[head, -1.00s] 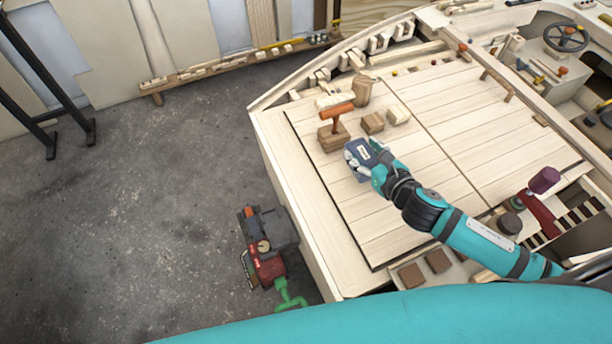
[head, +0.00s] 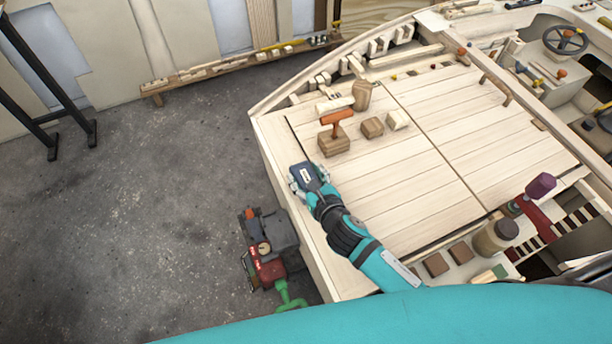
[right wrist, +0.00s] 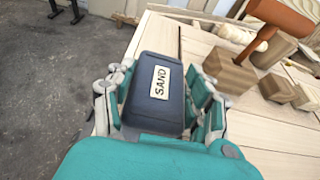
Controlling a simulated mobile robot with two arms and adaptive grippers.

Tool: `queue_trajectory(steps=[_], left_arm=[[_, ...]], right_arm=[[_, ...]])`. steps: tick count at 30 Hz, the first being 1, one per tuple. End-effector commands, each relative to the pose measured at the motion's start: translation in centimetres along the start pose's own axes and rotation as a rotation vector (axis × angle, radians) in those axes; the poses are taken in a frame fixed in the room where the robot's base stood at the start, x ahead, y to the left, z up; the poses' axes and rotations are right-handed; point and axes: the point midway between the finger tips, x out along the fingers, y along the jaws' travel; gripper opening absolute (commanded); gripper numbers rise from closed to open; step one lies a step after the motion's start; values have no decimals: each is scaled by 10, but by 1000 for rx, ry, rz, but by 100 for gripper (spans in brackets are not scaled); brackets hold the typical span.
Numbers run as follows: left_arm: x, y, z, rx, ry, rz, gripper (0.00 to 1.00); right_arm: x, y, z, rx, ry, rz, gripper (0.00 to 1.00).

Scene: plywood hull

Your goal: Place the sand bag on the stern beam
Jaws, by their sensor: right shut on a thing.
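The sand bag (right wrist: 154,95) is a dark blue block with a pale label reading SAND. My right gripper (head: 308,180) is shut on it; in the head view the sand bag (head: 304,174) shows at the tip of my right arm. In the right wrist view the fingers of my right gripper (right wrist: 160,105) stand on both sides of the bag. The bag is over the left edge of the hull, by the pale beam (head: 276,156) along that edge. Whether it touches the beam cannot be told. My left gripper does not show.
An orange-headed mallet (head: 336,118) stands on a wooden block (head: 333,141) on the deck, with small blocks (head: 372,127) beside it. A red and black machine (head: 268,248) stands on the floor left of the hull. The plank deck (head: 400,185) is mostly bare.

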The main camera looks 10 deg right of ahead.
Motion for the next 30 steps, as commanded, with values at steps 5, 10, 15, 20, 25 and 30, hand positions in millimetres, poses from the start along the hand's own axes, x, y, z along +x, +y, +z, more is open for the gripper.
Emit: queue_trajectory(steps=[5, 10, 15, 20, 25, 30], left_arm=[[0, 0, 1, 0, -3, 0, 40], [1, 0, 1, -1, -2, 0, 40], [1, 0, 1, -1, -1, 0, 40], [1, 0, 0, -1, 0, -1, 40], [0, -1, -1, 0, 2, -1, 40], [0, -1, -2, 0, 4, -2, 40]], right_arm=[[0, 0, 1, 0, -6, 2, 0], [1, 0, -1, 0, -6, 2, 0], [1, 0, -3, 1, -1, 1, 69], [1, 0, -3, 0, -1, 1, 76], [1, 0, -2, 0, -2, 1, 76], [-14, -1, -2, -2, 0, 1, 76]])
